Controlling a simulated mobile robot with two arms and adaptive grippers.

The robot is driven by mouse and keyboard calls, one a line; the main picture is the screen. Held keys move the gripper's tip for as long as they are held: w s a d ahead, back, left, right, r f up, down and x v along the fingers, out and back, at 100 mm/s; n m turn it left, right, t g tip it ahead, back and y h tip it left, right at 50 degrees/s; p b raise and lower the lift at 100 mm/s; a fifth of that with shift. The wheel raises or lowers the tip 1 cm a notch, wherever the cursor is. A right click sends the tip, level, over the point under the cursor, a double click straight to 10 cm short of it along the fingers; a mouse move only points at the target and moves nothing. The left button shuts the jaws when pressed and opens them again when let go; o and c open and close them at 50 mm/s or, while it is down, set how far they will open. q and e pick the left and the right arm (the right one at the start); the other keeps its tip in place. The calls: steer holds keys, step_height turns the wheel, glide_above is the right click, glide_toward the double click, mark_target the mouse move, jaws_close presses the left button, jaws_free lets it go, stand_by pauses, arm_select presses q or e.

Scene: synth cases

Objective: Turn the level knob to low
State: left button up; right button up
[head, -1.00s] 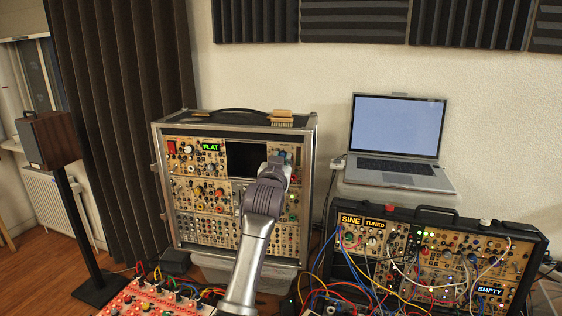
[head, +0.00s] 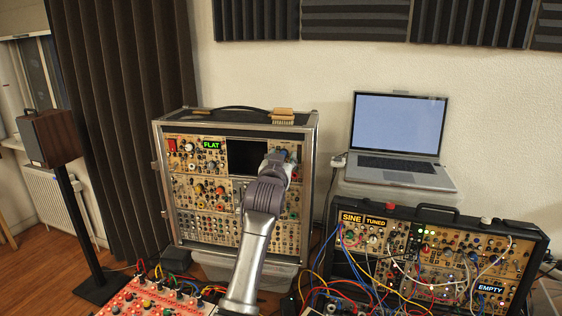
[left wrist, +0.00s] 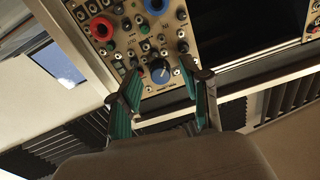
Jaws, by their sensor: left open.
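A blue knob (left wrist: 160,71) with a white pointer mark sits at the edge of a tan panel (left wrist: 122,42) in the left wrist view. Its label is too small to read, so I cannot tell its setting or confirm that it is the level knob. My left gripper (left wrist: 161,76) is open, with one fingertip on each side of this knob; I cannot tell whether they touch it. In the head view my left gripper (head: 278,160) is at the upper right of the tall synth case (head: 316,190), and my arm hides part of its panels. My right gripper is not in view.
A dark screen (head: 247,157) and a green FLAT display (head: 211,145) are on the tall case. A brush (head: 282,114) lies on top. A second synth case (head: 470,220) with patch cables stands at right, below a laptop (head: 403,140). A red panel (head: 150,300) is in front.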

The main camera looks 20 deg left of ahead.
arm_select(q)
steer(key=s+d, duration=0.1)
steer(key=s, duration=1)
steer(key=shift+s+d+f, duration=0.2)
steer(key=shift+s+d, duration=0.15)
steer(key=shift+s, duration=0.05)
